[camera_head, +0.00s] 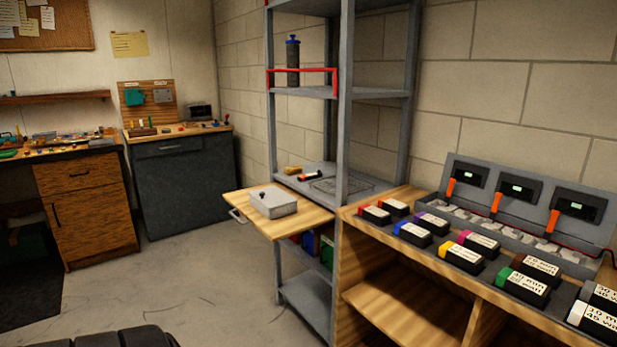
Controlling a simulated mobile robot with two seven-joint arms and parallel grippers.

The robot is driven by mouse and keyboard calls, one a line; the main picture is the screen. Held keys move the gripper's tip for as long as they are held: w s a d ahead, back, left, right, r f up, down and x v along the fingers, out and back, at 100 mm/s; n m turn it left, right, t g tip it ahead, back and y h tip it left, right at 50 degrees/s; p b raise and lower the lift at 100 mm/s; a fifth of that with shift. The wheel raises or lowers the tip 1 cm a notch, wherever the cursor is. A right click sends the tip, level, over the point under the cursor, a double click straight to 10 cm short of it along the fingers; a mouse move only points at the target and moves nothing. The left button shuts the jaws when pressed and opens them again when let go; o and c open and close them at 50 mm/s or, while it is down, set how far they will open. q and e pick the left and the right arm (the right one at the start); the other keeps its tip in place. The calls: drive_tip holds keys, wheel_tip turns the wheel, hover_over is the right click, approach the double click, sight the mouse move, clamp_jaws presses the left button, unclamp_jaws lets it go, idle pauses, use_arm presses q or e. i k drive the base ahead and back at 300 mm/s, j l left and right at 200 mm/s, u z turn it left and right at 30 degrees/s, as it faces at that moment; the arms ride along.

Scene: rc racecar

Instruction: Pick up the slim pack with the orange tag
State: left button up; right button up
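Several black packs with coloured ends and white labels stand in rows on the wooden bench at the right. They include a red-ended pack (375,215), a blue-ended pack (413,234), a yellow-ended pack (460,257) and a green-ended pack (524,286). A small slim dark item with an orange-red end (310,176) lies on the grey shelf in the middle; it is too small to tell whether it is a pack with a tag. Neither of my grippers shows in the head view.
A charger rack (520,215) with several orange-handled parts stands behind the packs. A grey metal box (273,202) sits on a wooden pull-out board (247,225). The grey shelf post (344,110) stands left of the bench. The concrete floor (190,285) is clear at left centre.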

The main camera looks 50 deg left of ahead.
sight(306, 177)
drive_tip(key=i+j+u, duration=0.1)
drive_tip(key=j, duration=0.3)
drive_tip(key=i+j, duration=0.2)
drive_tip(key=j, duration=0.25)
drive_tip(key=i+j+u, duration=0.15)
drive_tip(key=j, duration=0.25)
drive_tip(key=i+j, duration=0.2)
drive_tip(key=j, duration=0.2)
drive_tip(key=k+u, duration=0.05)
